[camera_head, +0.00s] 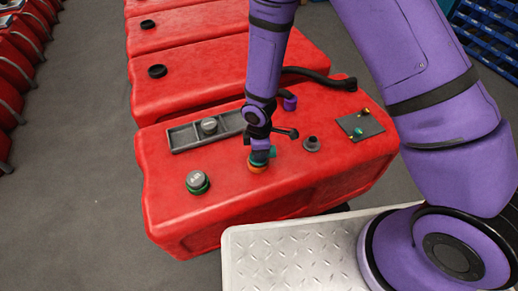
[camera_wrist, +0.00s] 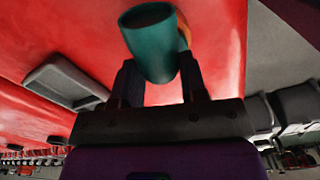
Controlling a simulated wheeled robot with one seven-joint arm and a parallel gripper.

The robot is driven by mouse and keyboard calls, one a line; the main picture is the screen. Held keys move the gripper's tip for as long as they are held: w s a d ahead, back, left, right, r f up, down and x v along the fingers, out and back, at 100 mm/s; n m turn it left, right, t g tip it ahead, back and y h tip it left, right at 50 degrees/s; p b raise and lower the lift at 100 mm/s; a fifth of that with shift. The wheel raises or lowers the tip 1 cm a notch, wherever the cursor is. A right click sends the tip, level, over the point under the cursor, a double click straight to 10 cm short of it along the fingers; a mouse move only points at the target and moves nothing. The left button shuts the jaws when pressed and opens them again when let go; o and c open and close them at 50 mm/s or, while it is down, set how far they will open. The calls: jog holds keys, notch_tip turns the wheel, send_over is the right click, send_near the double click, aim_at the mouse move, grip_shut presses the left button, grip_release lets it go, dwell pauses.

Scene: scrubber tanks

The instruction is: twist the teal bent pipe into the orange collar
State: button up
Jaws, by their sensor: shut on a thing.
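The teal bent pipe (camera_head: 264,154) sits low over the orange collar (camera_head: 257,168) on top of the near red tank. My gripper (camera_head: 259,149) comes down from above and is shut on the pipe. Only a sliver of the orange collar (camera_wrist: 183,30) shows behind the pipe there. The pipe's lower end appears to meet the collar, but how deep it sits is hidden.
On the same red tank (camera_head: 180,225) are a green-based grey cap (camera_head: 197,181), a grey tray (camera_head: 184,137) holding a grey knob (camera_head: 209,125), a grey collar (camera_head: 312,144), a purple fitting (camera_head: 290,103), a black hose (camera_head: 325,78) and a small plate (camera_head: 370,123). More red tanks stand behind.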

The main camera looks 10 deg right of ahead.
jog(key=shift+m, duration=0.7)
jog(key=shift+m, duration=0.7)
jog(key=shift+f, duration=0.45)
jog(key=shift+c, duration=0.4)
jog(key=o, duration=1.7)
jog(key=shift+r, duration=0.1)
